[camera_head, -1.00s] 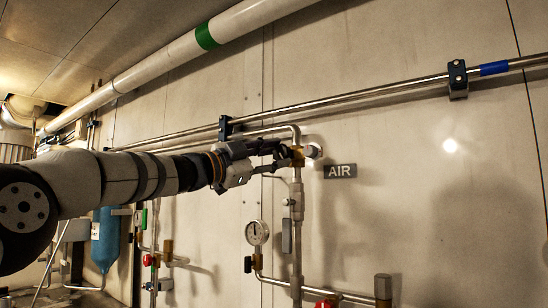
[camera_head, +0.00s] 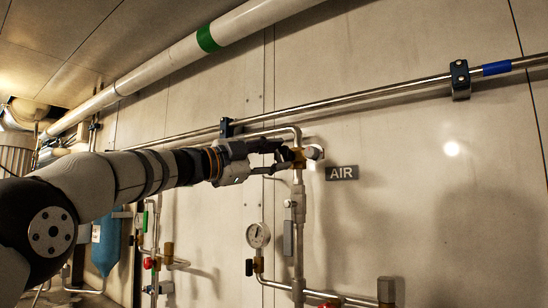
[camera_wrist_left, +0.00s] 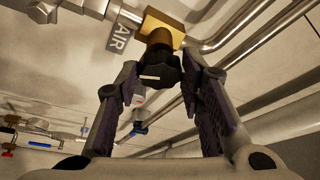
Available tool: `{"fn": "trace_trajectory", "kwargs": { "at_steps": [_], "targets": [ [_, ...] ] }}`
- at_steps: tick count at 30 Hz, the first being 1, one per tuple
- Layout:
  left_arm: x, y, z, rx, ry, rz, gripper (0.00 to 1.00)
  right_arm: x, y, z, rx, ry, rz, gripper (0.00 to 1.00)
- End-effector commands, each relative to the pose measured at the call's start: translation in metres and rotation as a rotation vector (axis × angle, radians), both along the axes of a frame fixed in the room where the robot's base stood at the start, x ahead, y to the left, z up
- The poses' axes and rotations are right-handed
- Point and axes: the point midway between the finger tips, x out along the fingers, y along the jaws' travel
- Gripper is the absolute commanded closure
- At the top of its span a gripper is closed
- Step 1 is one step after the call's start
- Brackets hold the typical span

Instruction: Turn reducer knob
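The reducer is a brass block with a black knob, on the pipe beside the AIR sign. In the left wrist view the black knob (camera_wrist_left: 162,69) lies between the tips of my left gripper (camera_wrist_left: 160,78), below the brass body (camera_wrist_left: 161,34). A small white mark shows on the knob. The fingertips are close to both sides of the knob; whether they press on it is not clear. In the head view my left gripper (camera_head: 268,158) reaches from the left to the brass body (camera_head: 298,157) and its fingers mostly hide the knob. My right gripper is in neither view.
The AIR sign (camera_head: 342,173) is on the wall right of the reducer. Steel pipes (camera_head: 360,100) run along the wall above. A pressure gauge (camera_head: 258,235) and a vertical pipe (camera_head: 298,235) are below. The wall to the right is largely clear.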

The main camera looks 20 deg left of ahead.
Motion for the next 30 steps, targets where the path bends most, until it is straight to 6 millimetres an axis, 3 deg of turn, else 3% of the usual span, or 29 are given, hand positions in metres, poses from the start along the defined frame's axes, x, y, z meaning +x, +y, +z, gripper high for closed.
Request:
{"fn": "trace_trajectory", "kwargs": {
  "at_steps": [2,12,24,30],
  "targets": [
    [0.0,0.0,0.001,-0.001,-0.001,0.0,0.46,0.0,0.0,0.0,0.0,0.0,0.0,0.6],
    [-0.002,0.002,0.0,0.0,0.0,0.001,0.46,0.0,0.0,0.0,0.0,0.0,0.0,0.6],
    [-0.05,0.041,-0.011,-0.001,0.0,0.0,0.46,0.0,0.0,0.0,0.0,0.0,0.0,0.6],
    [-0.057,0.047,-0.014,0.001,-0.001,-0.001,0.46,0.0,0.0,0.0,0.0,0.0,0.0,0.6]
  ]
}}
